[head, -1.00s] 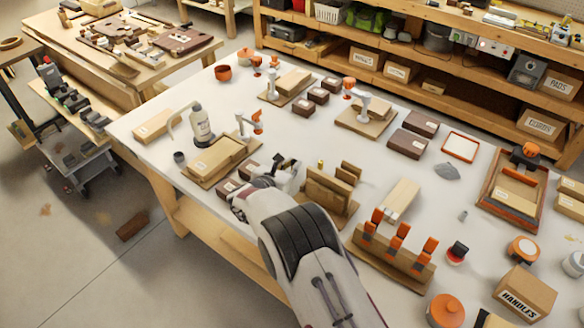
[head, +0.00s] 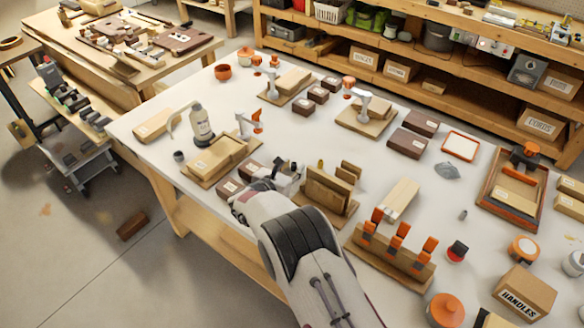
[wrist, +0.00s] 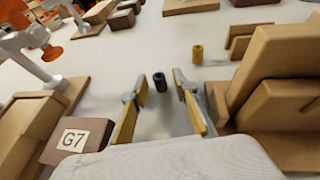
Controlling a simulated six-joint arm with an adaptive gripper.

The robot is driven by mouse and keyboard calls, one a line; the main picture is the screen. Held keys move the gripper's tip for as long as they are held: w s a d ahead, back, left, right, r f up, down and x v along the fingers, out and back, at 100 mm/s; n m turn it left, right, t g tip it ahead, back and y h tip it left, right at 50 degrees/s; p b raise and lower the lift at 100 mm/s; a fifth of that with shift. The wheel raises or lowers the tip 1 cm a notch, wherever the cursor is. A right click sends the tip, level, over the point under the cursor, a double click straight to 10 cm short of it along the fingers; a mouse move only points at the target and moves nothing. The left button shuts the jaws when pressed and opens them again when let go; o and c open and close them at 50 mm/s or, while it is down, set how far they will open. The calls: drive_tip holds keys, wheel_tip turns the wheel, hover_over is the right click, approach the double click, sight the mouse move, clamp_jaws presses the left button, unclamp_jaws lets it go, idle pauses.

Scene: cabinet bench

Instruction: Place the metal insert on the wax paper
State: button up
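My gripper (wrist: 160,97) is open, with its two yellow-padded fingers apart low over the white bench. A small dark cylindrical insert (wrist: 160,82) stands upright just beyond and between the fingertips. A brass-coloured insert (wrist: 198,54) stands farther off to the right; it also shows in the head view (head: 320,164). A small grey cylinder (head: 463,215) is on the right of the bench. I cannot tell which of these is the metal insert. A white sheet or shallow tray with an orange rim (head: 460,146) lies at the back right; I cannot tell whether it is the wax paper.
A brown block marked G7 (wrist: 78,142) is close to the left finger. Slotted wooden holders (wrist: 275,85) stand close on the right. A board with a box (head: 215,158) and a bottle (head: 201,126) are to the left. Bench surface beyond the fingers is mostly clear.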

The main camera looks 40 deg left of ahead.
sight(295, 167)
drive_tip(key=shift+s, duration=0.1)
drive_tip(key=shift+v, duration=1)
drive_tip(key=shift+s+d+r, duration=0.25)
drive_tip(key=shift+s+r, duration=0.15)
drive_tip(key=shift+s, duration=0.1)
drive_tip(key=shift+s+d+r, duration=0.25)
drive_tip(key=shift+s+r, duration=0.1)
drive_tip(key=shift+s, duration=0.2)
drive_tip(key=shift+v, duration=1.5)
drive_tip(key=shift+w+d+r, duration=0.1)
drive_tip(key=shift+r, duration=0.05)
